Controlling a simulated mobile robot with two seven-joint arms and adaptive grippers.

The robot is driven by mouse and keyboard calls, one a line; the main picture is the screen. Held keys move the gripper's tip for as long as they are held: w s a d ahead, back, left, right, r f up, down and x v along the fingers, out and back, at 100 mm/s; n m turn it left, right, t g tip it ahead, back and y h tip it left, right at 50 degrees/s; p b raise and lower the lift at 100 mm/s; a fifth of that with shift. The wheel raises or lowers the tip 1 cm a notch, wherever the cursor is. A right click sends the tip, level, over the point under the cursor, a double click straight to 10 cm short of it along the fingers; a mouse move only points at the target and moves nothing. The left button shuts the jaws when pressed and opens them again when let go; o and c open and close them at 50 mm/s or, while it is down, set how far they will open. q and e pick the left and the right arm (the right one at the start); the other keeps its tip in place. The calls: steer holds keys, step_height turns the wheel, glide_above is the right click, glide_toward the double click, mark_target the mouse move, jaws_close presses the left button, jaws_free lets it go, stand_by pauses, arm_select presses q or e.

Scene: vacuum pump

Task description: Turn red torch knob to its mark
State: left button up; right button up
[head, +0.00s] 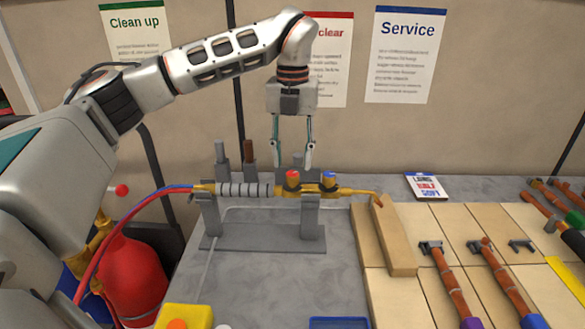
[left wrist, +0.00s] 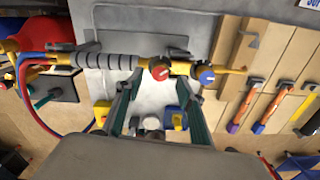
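The brass torch (head: 262,189) lies level across a grey stand (head: 265,237), with its ribbed grey handle to the left. The red knob (head: 292,175) sits on its brass body, and it also shows in the left wrist view (left wrist: 160,71). The blue knob (head: 329,177) is just to its right. My left gripper (head: 293,160) points down above the red knob, fingers apart and empty. In the left wrist view its two fingers (left wrist: 158,88) flank the area just below the red knob. Contact cannot be told. The knob's mark is too small to make out. My right gripper is out of view.
Red and blue hoses (head: 130,210) run left from the torch toward a red cylinder (head: 133,275). Grey and brown posts (head: 249,155) stand behind the torch. Wooden boards (head: 395,240) with several hammers are at the right. A yellow box (head: 186,316) stands at the front.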

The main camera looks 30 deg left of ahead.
mark_target(293, 173)
arm_select(q)
step_height(293, 173, down, 2)
steer(key=shift+f, duration=0.75)
jaws_close()
